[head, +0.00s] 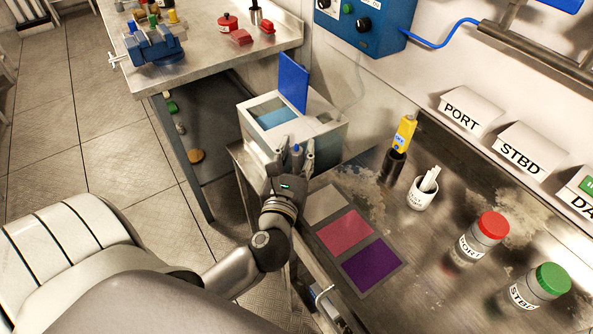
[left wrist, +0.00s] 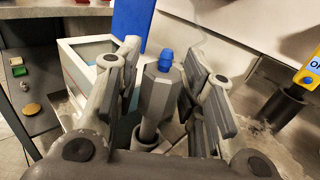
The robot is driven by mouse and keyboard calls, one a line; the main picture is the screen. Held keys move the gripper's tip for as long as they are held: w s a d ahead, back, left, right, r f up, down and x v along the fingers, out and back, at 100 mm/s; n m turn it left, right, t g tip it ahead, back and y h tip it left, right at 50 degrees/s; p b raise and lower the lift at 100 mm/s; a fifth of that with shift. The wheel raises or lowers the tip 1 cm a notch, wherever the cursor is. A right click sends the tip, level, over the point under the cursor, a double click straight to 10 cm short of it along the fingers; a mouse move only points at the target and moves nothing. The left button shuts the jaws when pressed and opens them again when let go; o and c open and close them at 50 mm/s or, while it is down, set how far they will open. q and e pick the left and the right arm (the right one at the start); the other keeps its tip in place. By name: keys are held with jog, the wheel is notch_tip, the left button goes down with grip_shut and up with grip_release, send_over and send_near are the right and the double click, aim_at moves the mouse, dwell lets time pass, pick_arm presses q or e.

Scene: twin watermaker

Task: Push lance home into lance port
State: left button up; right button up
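A grey faceted body with a blue tip, which looks like the lance (left wrist: 157,92), stands upright between the fingers of my left gripper (left wrist: 163,78) in the left wrist view. Gaps show between it and the finger pads, so the gripper looks open around it. I cannot make out the lance port. My right gripper is not in view.
The white box has a raised blue lid (head: 294,82). On the steel bench to the right are a dark holder (head: 392,166) with a yellow meter (head: 404,132), a white cup (head: 422,194), coloured pads (head: 345,232), and red-capped (head: 482,236) and green-capped (head: 541,286) jars.

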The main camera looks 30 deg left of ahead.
pick_arm(q)
grip_shut()
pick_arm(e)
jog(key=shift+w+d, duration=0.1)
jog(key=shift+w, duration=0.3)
pick_arm(q)
notch_tip(320, 180, up, 18)
jog(key=p, duration=0.7)
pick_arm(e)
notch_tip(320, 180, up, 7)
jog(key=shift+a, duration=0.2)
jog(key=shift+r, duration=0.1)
